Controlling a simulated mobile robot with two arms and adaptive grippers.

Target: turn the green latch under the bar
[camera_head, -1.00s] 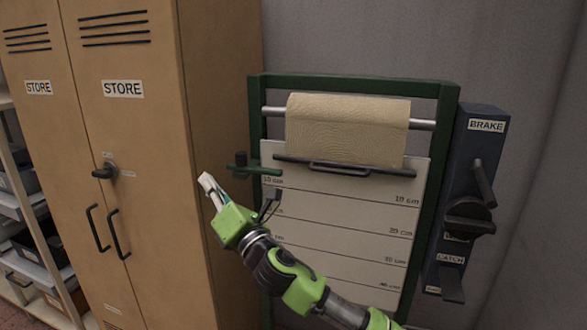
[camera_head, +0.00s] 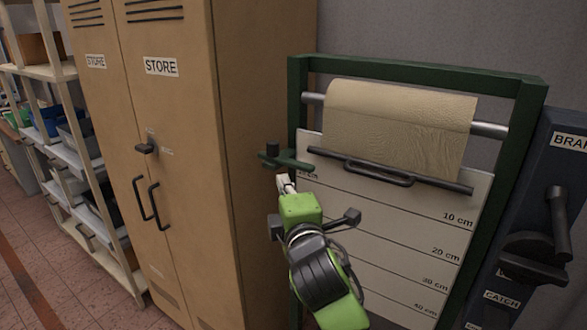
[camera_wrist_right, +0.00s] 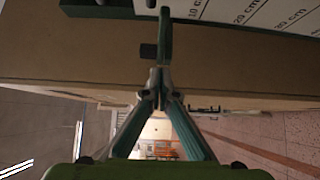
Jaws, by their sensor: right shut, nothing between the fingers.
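The green latch (camera_head: 292,162) sticks out at the left post of the green frame, level with the left end of the dark bar (camera_head: 390,172). It has a black knob on its left part. In the right wrist view the latch (camera_wrist_right: 165,38) runs down from the top towards the fingertips. My right gripper (camera_head: 285,182) is shut and empty, its tips just below the latch. In the right wrist view the shut tips (camera_wrist_right: 158,80) are close to the latch's end; I cannot tell whether they touch. My left gripper is not in view.
A tan store cabinet (camera_head: 235,140) stands close on the left. A dark brake panel (camera_head: 560,190) with levers is at the right.

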